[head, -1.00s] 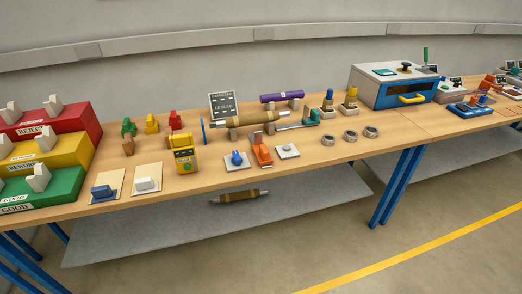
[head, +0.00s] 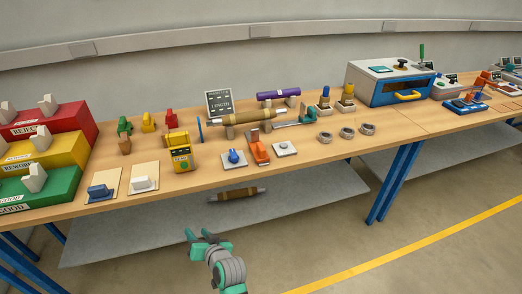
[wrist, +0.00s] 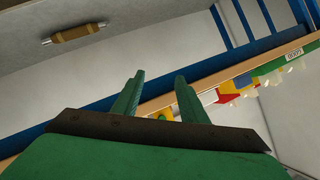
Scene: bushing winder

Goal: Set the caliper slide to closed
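What looks like the caliper, a thin grey bar with a teal head (head: 308,116), lies on the bench at the right end of the brown roller. It is small in the head view, and I cannot tell how far its slide is open. It does not show in the wrist view. My gripper (head: 200,235) is in front of the bench, low in the head view, well apart from the caliper. In the wrist view its two green fingers (wrist: 159,77) stand apart with nothing between them.
The brown roller (head: 255,117) rests on supports before a dark sign (head: 219,103). An orange device (head: 259,150), a yellow meter (head: 181,154) and several grey rings stand nearer the front edge. Another brown roller (head: 237,194) lies on the lower shelf. Blue legs (head: 397,185) hold up the bench.

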